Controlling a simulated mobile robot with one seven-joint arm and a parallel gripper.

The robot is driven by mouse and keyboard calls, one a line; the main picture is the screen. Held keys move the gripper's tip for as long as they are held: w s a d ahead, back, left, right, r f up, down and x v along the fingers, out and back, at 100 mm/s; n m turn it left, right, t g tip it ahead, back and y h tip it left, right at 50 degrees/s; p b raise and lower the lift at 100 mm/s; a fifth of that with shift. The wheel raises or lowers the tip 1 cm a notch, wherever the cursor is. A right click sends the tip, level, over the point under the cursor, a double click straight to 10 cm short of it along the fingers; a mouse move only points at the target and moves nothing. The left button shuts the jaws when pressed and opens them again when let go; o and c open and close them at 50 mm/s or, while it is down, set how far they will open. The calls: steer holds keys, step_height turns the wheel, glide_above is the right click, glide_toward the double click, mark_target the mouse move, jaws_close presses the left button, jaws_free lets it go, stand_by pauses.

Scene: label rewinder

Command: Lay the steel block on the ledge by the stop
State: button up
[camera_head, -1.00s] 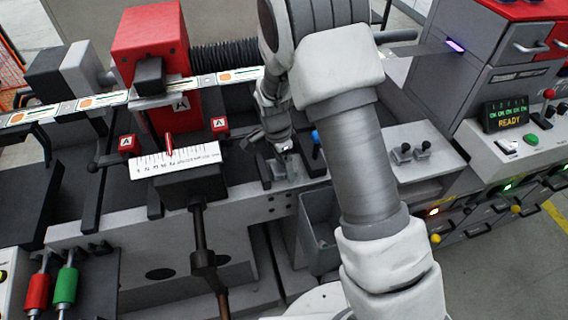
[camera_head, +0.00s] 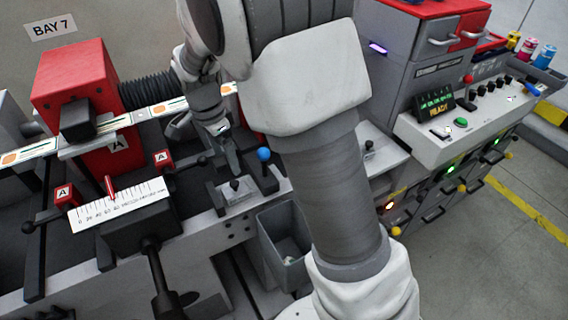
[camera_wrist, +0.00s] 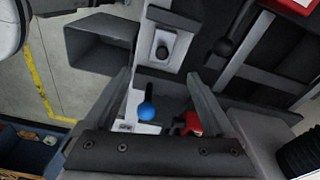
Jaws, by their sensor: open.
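A light grey steel-looking block (camera_head: 240,194) with a black knob, which seems to be the steel block, lies at the machine's front ledge (camera_head: 203,226). Black pieces flank it; I cannot tell which one is the stop or whether it touches. The block also shows in the wrist view (camera_wrist: 172,38), ahead of the fingertips. My gripper (camera_head: 221,132) is above and behind the block in the head view, apart from it. In the wrist view its two fingers (camera_wrist: 160,85) are spread, with nothing held between them.
A blue-balled lever (camera_head: 264,155) stands right of the block; the ball shows between my fingers in the wrist view (camera_wrist: 146,110). A grey bin (camera_head: 285,240) hangs below. A white ruler scale (camera_head: 120,203) is at left, and a control console (camera_head: 450,120) at right.

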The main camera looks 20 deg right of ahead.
steer(key=s+d+r+n+t, duration=0.1)
steer(key=s+d+r+n, duration=0.2)
steer(key=s, duration=0.4)
steer(key=s+d+r+n+t, duration=0.2)
steer(key=s+d+r+n, duration=0.2)
steer(key=s+r+n, duration=0.2)
steer(key=s+d+r+n+t+y, duration=0.1)
steer(key=s+d+r+n+t, duration=0.1)
steer(key=s+r, duration=0.4)
steer(key=shift+s+d+n, duration=0.85)
steer(key=shift+s+n, duration=0.45)
steer(key=shift+s, duration=0.55)
steer(key=shift+r, duration=0.1)
